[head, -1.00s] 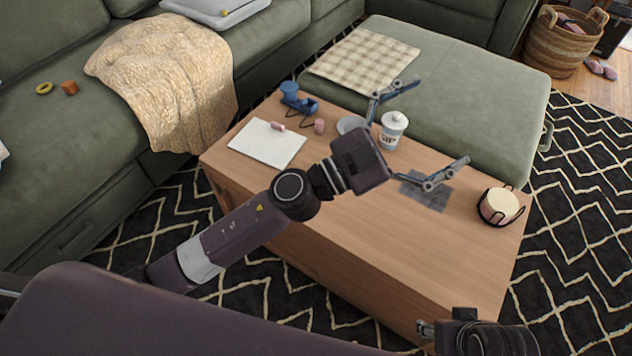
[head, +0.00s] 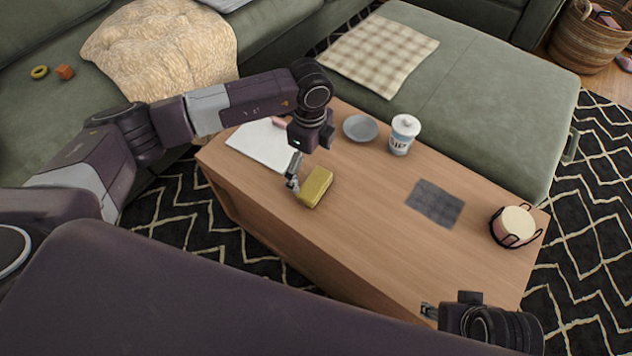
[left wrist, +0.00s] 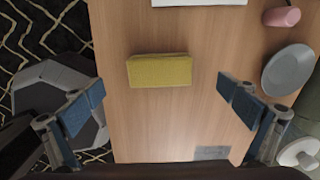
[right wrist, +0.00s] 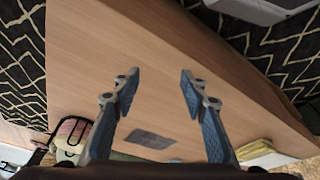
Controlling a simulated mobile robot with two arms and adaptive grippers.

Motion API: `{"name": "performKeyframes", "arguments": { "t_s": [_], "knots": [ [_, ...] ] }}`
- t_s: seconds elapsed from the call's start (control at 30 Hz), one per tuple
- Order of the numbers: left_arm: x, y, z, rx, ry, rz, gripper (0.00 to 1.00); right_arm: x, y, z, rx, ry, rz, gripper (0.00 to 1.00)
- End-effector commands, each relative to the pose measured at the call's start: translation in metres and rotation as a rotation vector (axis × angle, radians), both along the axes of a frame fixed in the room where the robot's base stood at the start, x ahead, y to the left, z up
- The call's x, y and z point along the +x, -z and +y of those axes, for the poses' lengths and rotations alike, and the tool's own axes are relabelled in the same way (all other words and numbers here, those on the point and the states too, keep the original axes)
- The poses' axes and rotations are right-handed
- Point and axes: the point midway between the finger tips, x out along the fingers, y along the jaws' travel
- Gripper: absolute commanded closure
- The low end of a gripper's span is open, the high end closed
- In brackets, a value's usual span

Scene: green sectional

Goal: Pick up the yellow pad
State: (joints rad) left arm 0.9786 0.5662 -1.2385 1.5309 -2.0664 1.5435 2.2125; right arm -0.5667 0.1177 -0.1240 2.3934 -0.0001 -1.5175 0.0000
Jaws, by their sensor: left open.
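The yellow pad (head: 317,187) is a small thick block lying on the wooden table (head: 380,250), near its front edge. In the left wrist view the pad (left wrist: 160,70) lies ahead of the open fingers, lengthwise across the gap, touching neither. My left gripper (left wrist: 160,98) is open and empty above the table. In the head view the left gripper (head: 311,162) hangs just behind and above the pad; one finger shows at the pad's left and the other is mostly hidden. My right gripper (right wrist: 159,88) is open and empty, low at the table's near right side.
A white sheet (head: 262,146), a pink cylinder (left wrist: 282,16), a grey dish (head: 360,128) and a lidded white jar (head: 404,134) are around the left gripper. A dark grey cloth (head: 435,202) and a candle in a black holder (head: 515,226) stand right. The table's middle is bare.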

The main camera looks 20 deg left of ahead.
Motion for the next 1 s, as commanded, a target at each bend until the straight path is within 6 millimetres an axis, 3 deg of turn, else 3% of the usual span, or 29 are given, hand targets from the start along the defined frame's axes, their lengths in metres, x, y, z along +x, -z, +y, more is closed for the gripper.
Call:
{"name": "performKeyframes", "arguments": {
  "t_s": [0.33,0.53,0.8,1.0],
  "knots": [
    [-0.002,0.036,-0.006,-0.004,0.004,0.004,0.0,-0.006,-0.015,-0.001,0.0,0.001,-0.011,0.6],
    [-0.003,0.067,-0.011,-0.005,0.004,0.003,0.0,-0.006,-0.006,-0.002,0.0,0.001,-0.009,0.6],
    [-0.003,0.071,-0.01,-0.006,0.005,0.002,0.0,-0.007,-0.006,-0.002,0.0,0.001,-0.009,0.6],
    [-0.003,0.071,-0.01,-0.007,0.005,0.003,0.21,-0.007,-0.006,-0.001,0.0,0.001,-0.009,0.6]
  ]
}}
